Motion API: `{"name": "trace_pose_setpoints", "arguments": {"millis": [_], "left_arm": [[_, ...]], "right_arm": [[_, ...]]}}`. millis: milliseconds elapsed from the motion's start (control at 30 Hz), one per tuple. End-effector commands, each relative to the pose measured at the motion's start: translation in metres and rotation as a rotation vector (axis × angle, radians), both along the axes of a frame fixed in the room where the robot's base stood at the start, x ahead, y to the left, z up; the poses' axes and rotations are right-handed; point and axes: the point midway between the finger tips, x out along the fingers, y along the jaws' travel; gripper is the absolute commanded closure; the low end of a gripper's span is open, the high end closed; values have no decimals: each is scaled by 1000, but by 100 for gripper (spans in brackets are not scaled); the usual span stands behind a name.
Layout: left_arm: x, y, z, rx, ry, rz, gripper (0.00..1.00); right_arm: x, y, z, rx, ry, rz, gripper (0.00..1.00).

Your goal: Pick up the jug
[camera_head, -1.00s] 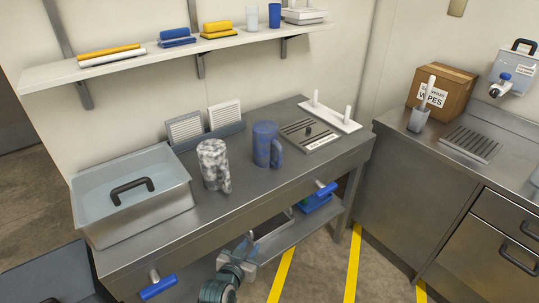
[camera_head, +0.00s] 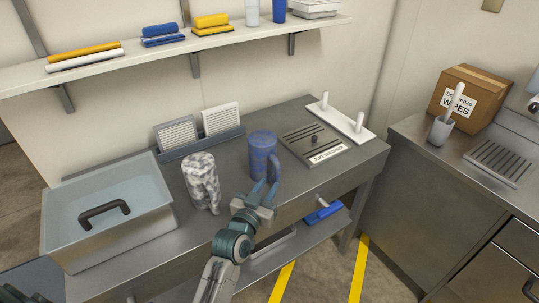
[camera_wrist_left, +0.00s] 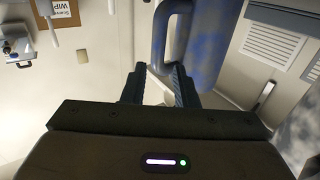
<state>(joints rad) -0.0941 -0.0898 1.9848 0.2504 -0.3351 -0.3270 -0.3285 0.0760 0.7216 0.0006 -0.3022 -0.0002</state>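A blue mottled jug (camera_head: 263,153) with a side handle stands upright on the steel bench. A white and grey mottled jug (camera_head: 201,180) stands to its left. My left gripper (camera_head: 265,190) is open at the blue jug's handle side, above the bench's front part. In the left wrist view its two fingers (camera_wrist_left: 160,85) are apart, and the blue jug's handle (camera_wrist_left: 160,40) shows just beyond the gap between them. The blue jug's body (camera_wrist_left: 207,40) is to the right there. I cannot tell whether the fingers touch the handle. My right gripper is not in view.
A steel basin (camera_head: 108,215) with a dark handle is at the bench's left. A grey rack with white panels (camera_head: 220,118) stands behind the jugs. A slotted drain plate (camera_head: 315,145) and a white peg board (camera_head: 345,120) are to the right. A wall shelf (camera_head: 120,65) runs above.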

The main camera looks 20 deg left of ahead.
Motion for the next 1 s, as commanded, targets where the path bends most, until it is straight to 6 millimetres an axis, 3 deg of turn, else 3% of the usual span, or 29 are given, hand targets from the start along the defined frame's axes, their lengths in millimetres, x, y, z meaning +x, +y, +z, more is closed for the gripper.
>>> {"name": "trace_pose_setpoints", "arguments": {"millis": [600, 900, 1000], "left_arm": [[72, -9, -1, 0, 1, 0, 74], [77, -9, -3, 0, 2, 0, 74], [77, -9, -2, 0, 2, 0, 93]], "right_arm": [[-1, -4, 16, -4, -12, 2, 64], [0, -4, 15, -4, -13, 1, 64], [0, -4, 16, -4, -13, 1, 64]]}}
